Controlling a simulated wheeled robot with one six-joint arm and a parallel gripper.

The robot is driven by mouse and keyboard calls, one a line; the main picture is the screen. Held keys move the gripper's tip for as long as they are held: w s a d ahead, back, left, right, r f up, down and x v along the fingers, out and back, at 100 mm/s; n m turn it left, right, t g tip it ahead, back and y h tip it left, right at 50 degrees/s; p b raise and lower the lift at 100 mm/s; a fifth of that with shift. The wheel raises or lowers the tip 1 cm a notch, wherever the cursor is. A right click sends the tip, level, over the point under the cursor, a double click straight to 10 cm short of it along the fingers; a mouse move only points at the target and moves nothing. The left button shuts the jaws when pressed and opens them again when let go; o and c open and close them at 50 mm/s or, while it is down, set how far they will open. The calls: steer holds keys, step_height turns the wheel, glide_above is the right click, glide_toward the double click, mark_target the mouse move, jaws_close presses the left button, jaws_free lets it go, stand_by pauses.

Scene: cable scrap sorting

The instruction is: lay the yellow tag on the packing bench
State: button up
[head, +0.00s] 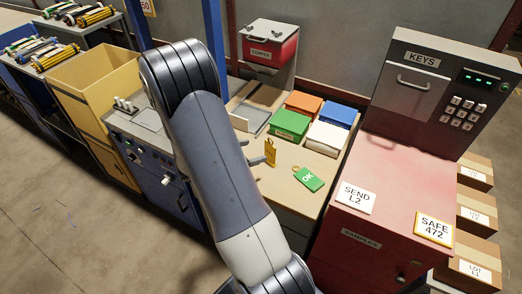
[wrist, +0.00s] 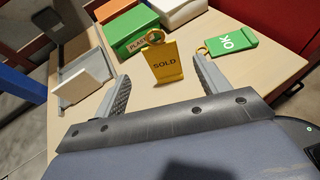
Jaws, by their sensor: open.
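The yellow tag (wrist: 167,65) reads SOLD and has a ring at its top. In the wrist view it looks upright at the bench top, between the spread fingertips of my gripper (wrist: 161,68), with a gap on each side. Whether its lower edge touches the wood cannot be told. In the head view the yellow tag (head: 270,153) is just right of my gripper (head: 253,152), which is open and partly hidden behind my arm. The light wooden bench (head: 277,196) is under them; the wrist view also shows its top (wrist: 265,72).
A green OK tag (head: 308,179) lies right of the yellow tag. Green (head: 289,125), orange (head: 304,105), blue (head: 338,112) and white (head: 325,138) boxes stand behind. A grey tray (head: 250,117) is at the back left. A red cabinet (head: 385,190) bounds the right side.

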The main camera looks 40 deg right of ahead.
steer(key=shift+v, duration=2.8)
steer(key=shift+c, duration=0.4)
